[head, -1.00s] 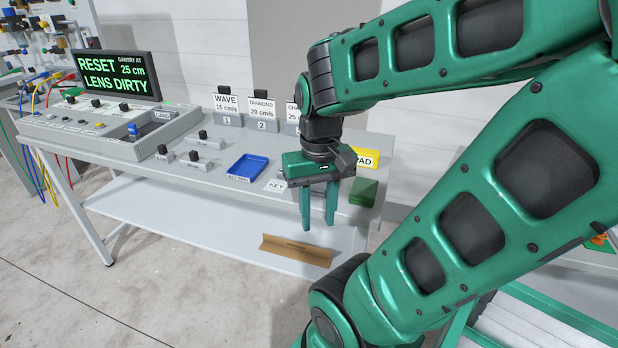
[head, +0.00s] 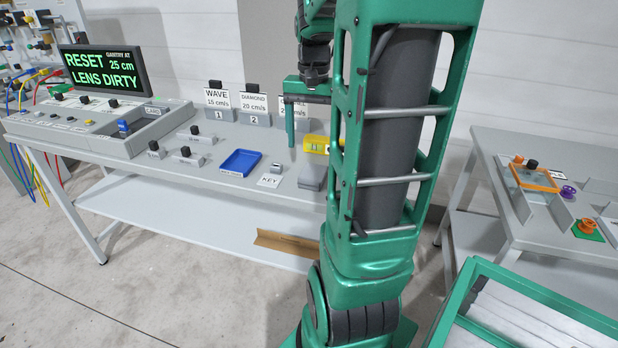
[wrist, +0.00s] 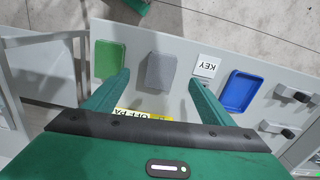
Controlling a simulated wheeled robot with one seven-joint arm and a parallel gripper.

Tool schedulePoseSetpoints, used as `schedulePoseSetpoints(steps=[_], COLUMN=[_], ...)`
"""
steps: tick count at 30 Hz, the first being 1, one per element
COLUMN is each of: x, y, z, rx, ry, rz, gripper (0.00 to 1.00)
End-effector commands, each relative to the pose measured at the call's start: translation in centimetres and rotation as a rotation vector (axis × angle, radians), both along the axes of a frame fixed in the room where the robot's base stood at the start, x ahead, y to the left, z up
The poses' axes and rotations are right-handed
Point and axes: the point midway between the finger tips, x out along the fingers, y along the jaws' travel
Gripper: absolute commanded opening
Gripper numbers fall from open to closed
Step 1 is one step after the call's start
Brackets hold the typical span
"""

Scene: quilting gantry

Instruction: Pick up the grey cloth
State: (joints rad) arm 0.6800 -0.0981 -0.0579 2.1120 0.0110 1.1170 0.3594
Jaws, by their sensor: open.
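The grey cloth (wrist: 160,70) is a small flat rectangle on the grey bench top, between a green pad and the KEY label in the wrist view. In the head view the grey cloth (head: 312,177) shows beside my arm, below the yellow block. My gripper (wrist: 159,79) is open and empty. In the wrist view its fingers lie to either side of the cloth, which is not touched; the exact height above it is hard to tell. In the head view one finger shows above the bench, and my arm hides the other.
A green pad (wrist: 109,59) lies beside the cloth. A blue tray (head: 240,162) and a KEY label (head: 270,181) are nearby. A yellow labelled block (head: 316,144) and upright cards (head: 254,103) stand behind. A console with a LENS DIRTY screen (head: 104,71) is at left.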

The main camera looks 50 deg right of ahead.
Motion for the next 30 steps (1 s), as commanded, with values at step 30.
schedulePoseSetpoints(steps=[30], x=[1.6], y=[-2.0], z=[-9.4], rx=[0.008], ry=[-0.002], rz=[-0.071], gripper=[0.77])
